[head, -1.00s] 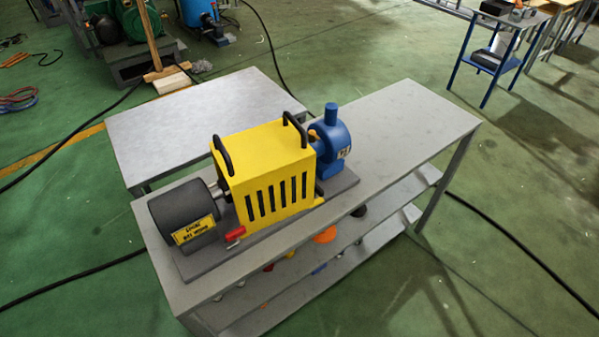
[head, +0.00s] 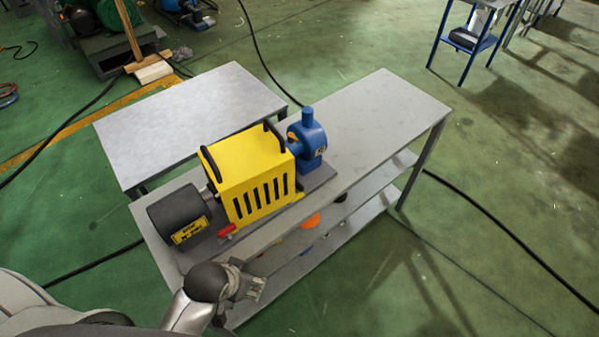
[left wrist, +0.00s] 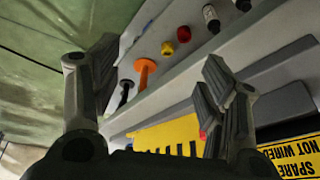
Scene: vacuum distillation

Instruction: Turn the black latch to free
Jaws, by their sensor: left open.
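A yellow slotted guard (head: 245,170) with two black handles stands on the machine's grey base plate, on the grey bench. A small dark piece (head: 299,187) sits at the guard's lower right corner; I cannot tell for sure that it is the black latch. My left gripper (head: 250,288) is at the bench's near edge, in front of the machine and apart from it. In the left wrist view its fingers (left wrist: 165,78) are spread and empty. Part of the yellow guard (left wrist: 170,135) shows beyond them there; no latch can be made out.
A dark motor (head: 178,215) is left of the guard, with a red lever (head: 227,231) near it. A blue pump (head: 307,140) is to its right. The bench's right top (head: 385,110) is clear. An orange part (left wrist: 145,72) and other small things lie on the lower shelf.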

